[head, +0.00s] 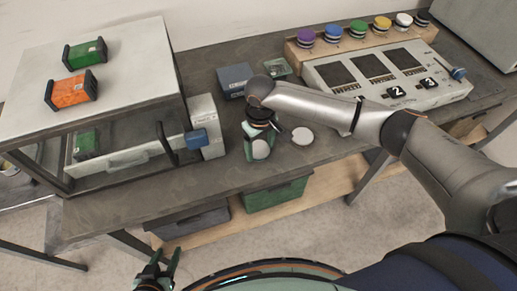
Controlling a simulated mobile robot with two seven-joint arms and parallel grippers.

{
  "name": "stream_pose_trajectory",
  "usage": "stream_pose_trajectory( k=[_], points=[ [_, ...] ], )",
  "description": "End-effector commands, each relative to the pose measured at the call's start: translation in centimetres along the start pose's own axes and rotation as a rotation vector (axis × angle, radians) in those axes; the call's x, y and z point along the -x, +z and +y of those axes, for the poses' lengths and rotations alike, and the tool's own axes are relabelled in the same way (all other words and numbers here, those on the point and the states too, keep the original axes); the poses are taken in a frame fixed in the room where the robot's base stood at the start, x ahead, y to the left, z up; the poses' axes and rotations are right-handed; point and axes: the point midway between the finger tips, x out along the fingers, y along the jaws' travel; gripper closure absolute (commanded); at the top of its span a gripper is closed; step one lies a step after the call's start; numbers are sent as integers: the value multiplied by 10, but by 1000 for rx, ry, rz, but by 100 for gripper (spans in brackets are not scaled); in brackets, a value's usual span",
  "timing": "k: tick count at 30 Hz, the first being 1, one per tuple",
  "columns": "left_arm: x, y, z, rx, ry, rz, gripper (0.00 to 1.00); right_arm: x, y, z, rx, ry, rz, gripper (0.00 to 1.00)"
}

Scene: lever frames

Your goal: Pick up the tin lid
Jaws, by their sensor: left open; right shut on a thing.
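My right gripper (260,138) reaches down over the workbench near its front edge, left of the picture's middle. It is shut on a pale round disc, which looks like the tin lid (261,150); the gripper hides part of it. A second pale, flat round piece (302,136) lies on the bench just right of the gripper, apart from it. It looks like the tin, but its details are too small to be sure. My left gripper (161,266) is open and empty low in the picture, in front of the bench and below its top.
A glass-fronted cabinet (120,125) with orange and green blocks stands left. Bins (275,194) sit below the bench.

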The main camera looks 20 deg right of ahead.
Motion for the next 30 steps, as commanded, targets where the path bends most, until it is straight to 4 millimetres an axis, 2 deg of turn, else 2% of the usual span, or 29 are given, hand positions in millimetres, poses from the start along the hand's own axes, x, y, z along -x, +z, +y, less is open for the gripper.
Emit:
stream_pose_trajectory(
  k=[1,5,13,17,22,26,30],
  points=[
    [0,0,0,0,0,0,52,0,0,0,0,0,0,63],
    [0,0,0,0,0,0,52,0,0,0,0,0,0,78],
    [0,0,0,0,0,0,52,1,0,0,0,0,1,78],
    [0,0,0,0,0,0,52,8,-1,0,0,-1,3,78],
    [0,0,0,0,0,0,52,31,-1,0,0,-2,4,78],
    [2,-2,0,0,0,0,52,56,5,-21,6,-3,5,78],
    [3,-3,0,0,0,0,52,90,12,-48,7,-3,6,78]
  ],
)
